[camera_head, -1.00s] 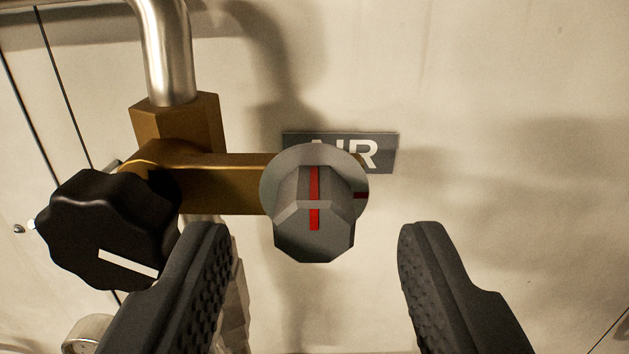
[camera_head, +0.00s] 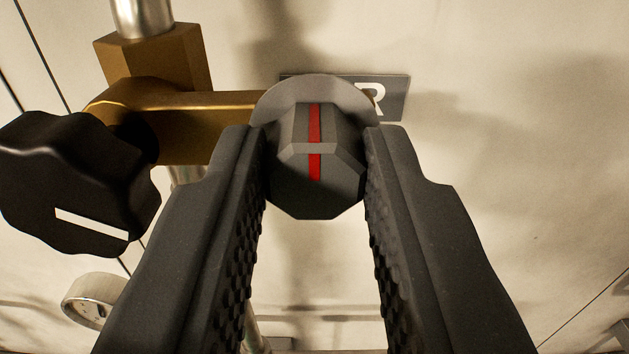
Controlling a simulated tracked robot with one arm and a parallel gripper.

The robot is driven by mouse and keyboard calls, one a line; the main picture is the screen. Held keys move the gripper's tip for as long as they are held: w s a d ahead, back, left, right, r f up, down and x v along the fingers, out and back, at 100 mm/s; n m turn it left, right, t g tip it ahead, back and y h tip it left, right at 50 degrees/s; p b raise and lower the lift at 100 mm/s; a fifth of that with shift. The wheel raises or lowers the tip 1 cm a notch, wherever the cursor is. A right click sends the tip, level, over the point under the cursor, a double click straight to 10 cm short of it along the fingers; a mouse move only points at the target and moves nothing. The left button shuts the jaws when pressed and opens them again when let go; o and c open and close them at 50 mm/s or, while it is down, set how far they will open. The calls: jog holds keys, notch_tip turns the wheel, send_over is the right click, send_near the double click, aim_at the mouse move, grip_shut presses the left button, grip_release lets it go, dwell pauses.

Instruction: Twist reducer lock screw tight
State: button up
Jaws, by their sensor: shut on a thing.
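The reducer lock screw appears as a grey faceted knob (camera_head: 316,190) with a red stripe, in the middle of the view. The stripe runs upright in the picture. A round grey collar (camera_head: 290,92) sits behind the knob, at the end of a brass arm. My gripper (camera_head: 316,165) is shut on the knob, one ribbed finger at its left side and one at its right. The fingertips partly cover the knob's sides and the collar's lower edges.
A black lobed knob (camera_head: 75,185) with a white mark stands close to my left finger. The brass valve body (camera_head: 155,58) joins a metal pipe (camera_head: 142,18) above. A dark label plate (camera_head: 396,97) is partly hidden behind the collar. A gauge (camera_head: 92,298) sits at lower left. The right side is clear wall.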

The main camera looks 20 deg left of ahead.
jog(key=shift+m+b, duration=0.3)
jog(key=m+b, duration=0.2)
jog(key=shift+f+m+b, duration=0.2)
jog(key=shift+m+b, duration=0.1)
jog(key=shift+m, duration=0.1)
jog(key=m+b, duration=0.2)
jog(key=m, duration=0.3)
jog(key=shift+d+r+m, duration=0.1)
jog(key=shift+m, duration=0.2)
jog(key=m, duration=0.5)
jog(key=shift+b, duration=0.3)
jog(key=shift+f+m, duration=0.15)
jog(key=shift+m, duration=0.85)
jog(key=shift+f+m, duration=0.15)
jog(key=shift+m, duration=0.85)
jog(key=shift+f, duration=0.1)
jog(key=o, duration=1)
jog(key=shift+w+d, duration=0.1)
jog(key=shift+w, duration=0.05)
jog(key=shift+r, duration=0.2)
